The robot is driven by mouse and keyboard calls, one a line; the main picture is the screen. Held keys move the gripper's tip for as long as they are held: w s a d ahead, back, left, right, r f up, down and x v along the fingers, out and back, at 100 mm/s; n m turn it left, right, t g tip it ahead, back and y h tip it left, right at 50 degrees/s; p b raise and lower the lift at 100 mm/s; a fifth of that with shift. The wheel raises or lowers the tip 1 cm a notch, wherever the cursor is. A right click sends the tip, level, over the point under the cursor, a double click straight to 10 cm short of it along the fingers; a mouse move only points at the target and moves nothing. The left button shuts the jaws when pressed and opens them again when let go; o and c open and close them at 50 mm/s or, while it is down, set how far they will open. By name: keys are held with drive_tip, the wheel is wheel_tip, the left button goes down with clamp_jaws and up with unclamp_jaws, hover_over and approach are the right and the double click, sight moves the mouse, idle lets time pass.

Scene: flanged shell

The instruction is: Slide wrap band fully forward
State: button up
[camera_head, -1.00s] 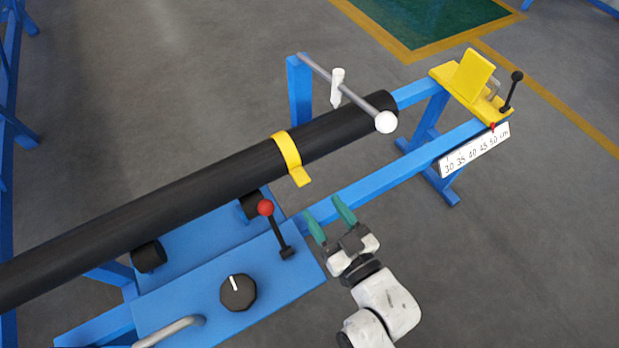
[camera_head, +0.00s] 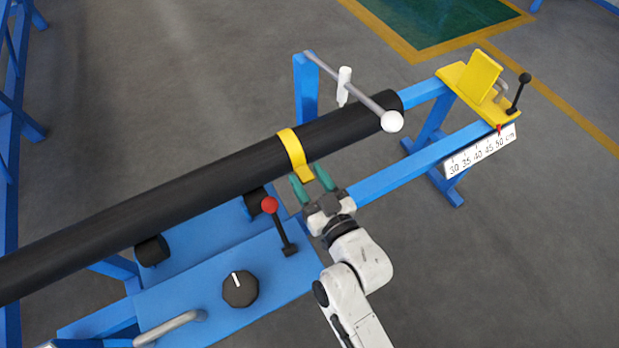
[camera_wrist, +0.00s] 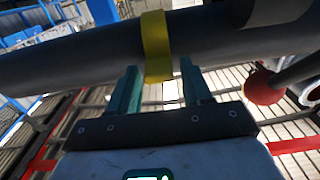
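The yellow wrap band (camera_head: 291,147) sits around the long black pipe (camera_head: 213,174), toward the pipe's right end, with its tab hanging on the near side. My gripper (camera_head: 313,184) is open at the near side of the pipe, with its green fingers close to the tab. In the wrist view the band (camera_wrist: 156,43) and its tab appear ahead, between the two fingers of my gripper (camera_wrist: 161,92). The fingers stand apart on either side of the tab. I cannot tell whether either one touches it.
A red-knobbed lever (camera_head: 271,206) and a black dial (camera_head: 240,289) are on the blue bench left of my arm. A grey rod with a white ball (camera_head: 392,121) crosses the pipe's right end. A yellow stop (camera_head: 482,75) and scale (camera_head: 480,151) are far right.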

clamp_jaws()
drive_tip(key=shift+f, duration=0.1)
idle(0.3)
